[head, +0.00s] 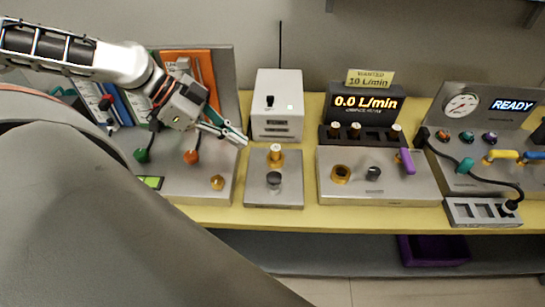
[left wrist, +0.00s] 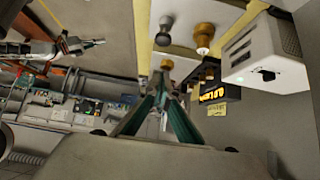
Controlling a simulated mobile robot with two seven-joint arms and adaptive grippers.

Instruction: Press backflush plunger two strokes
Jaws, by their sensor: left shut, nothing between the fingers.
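A small grey block (head: 254,199) on the yellow bench carries a brass post with a white top (head: 276,156) and a dark rounded knob (head: 274,180) in front of it. I cannot tell which is the backflush plunger. Both also show at the top of the left wrist view, the brass post (left wrist: 203,38) and the dark knob (left wrist: 165,30). My left gripper (head: 242,139) is shut and empty, to the left of the brass post and apart from it. Its fingertips (left wrist: 160,78) show in the left wrist view. What appears to be my right gripper (left wrist: 85,44) is small there; its jaws are unclear.
A white box (head: 277,105) with an antenna stands behind the block. A flow display (head: 365,104) reading 0.0 L/min and a panel with a purple lever (head: 405,161) are to the right. A grey panel with green and orange knobs (head: 191,157) lies under my left arm.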

